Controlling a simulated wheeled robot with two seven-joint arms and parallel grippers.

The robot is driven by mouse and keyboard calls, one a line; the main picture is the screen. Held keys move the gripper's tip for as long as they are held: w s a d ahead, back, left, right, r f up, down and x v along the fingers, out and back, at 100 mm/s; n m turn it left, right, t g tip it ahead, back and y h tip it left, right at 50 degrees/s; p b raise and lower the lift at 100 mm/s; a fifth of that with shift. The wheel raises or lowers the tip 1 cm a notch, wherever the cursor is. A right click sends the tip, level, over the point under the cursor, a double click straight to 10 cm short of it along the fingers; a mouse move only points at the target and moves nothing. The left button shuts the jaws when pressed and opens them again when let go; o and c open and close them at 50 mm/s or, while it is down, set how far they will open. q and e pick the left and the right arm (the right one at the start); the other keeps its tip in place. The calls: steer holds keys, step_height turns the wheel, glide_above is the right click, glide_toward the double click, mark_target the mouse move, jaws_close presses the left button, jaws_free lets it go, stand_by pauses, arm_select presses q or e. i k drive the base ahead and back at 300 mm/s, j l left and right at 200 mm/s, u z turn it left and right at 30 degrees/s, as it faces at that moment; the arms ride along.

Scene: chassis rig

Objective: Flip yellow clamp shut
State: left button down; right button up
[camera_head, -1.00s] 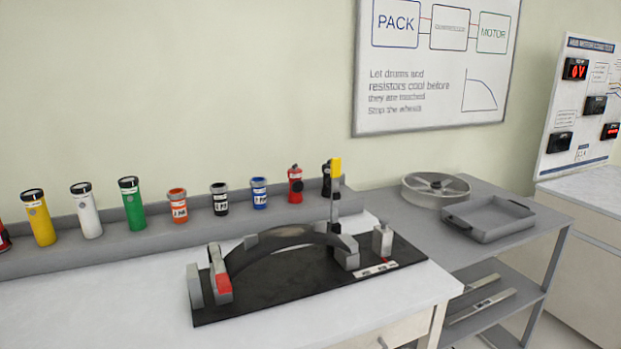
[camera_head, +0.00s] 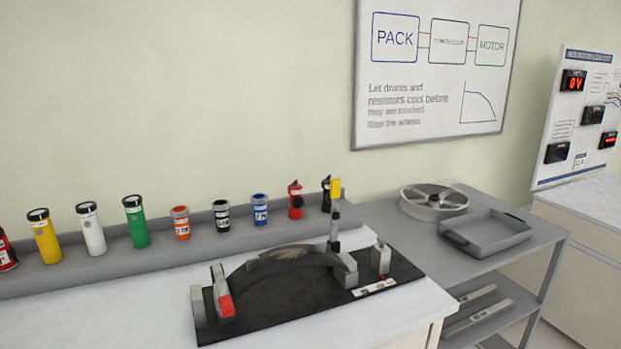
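The yellow clamp (camera_head: 335,188) is a small yellow-tipped lever standing upright on a grey post at the back right of the black chassis rig plate (camera_head: 290,312). The lever points up, above the right end of a dark curved arch (camera_head: 290,257) on the plate. A red-marked grey clamp (camera_head: 224,300) stands at the arch's left end. Neither of my grippers is in the head view.
A grey shelf behind holds several coloured canisters (camera_head: 135,222), with a black one close behind the yellow lever. A grey cart (camera_head: 500,262) at right carries a wheel (camera_head: 434,200) and a tray (camera_head: 487,236). The white bench front is clear.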

mark_target(335, 184)
steer(key=u, duration=1.6)
steer(key=k+l, duration=0.25)
steer(key=l, duration=0.15)
steer(key=k+l, duration=0.25)
steer(key=l, duration=0.2)
steer(key=k+l, duration=0.2)
steer(key=l, duration=0.2)
steer(key=k+l, duration=0.25)
steer(key=l, duration=0.15)
